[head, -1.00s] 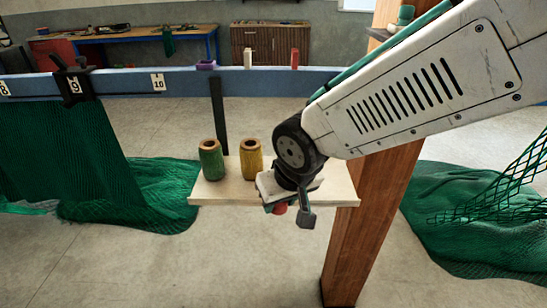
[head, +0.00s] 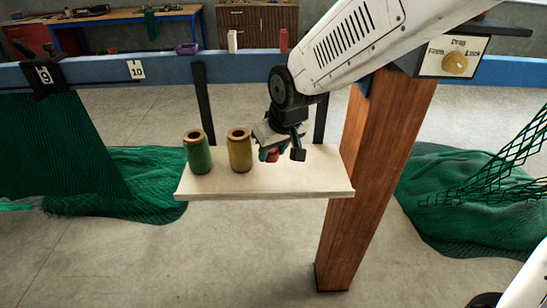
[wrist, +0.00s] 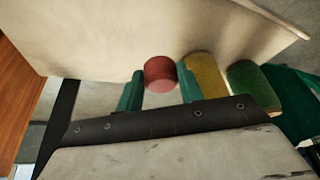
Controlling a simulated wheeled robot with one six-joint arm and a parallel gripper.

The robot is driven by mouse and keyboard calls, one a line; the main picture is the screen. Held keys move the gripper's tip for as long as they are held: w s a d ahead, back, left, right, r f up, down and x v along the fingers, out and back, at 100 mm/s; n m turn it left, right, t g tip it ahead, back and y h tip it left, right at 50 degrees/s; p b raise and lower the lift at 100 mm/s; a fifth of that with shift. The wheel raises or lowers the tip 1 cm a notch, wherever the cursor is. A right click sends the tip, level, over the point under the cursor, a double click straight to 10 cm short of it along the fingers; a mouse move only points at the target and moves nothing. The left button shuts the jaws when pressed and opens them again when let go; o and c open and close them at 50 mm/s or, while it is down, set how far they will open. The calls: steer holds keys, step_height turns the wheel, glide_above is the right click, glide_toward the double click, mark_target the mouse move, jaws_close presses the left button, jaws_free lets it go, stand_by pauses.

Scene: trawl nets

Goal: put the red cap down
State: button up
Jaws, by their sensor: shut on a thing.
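The red cap (head: 268,155) is between the fingers of my gripper (head: 278,152), which is shut on it. The wrist view shows the red cap (wrist: 160,72) between two green fingertips. The cap is over the pale wooden shelf board (head: 315,180), right of the yellow spool. I cannot tell whether the cap touches the board. My gripper partly hides the cap in the head view.
A green spool (head: 197,155) and a yellow spool (head: 239,152) stand upright on the board's left half. A wooden post (head: 375,180) stands at its right end. A blue rail (head: 160,68) runs behind. The board's front right is clear.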

mark_target(276, 149)
steer(key=shift+w, duration=0.3)
steer(key=f, duration=0.3)
steer(key=shift+w+d, duration=0.15)
steer(key=shift+w, duration=0.25)
steer(key=shift+f, duration=0.35)
steer(key=shift+f, duration=0.15)
steer(key=o, duration=1)
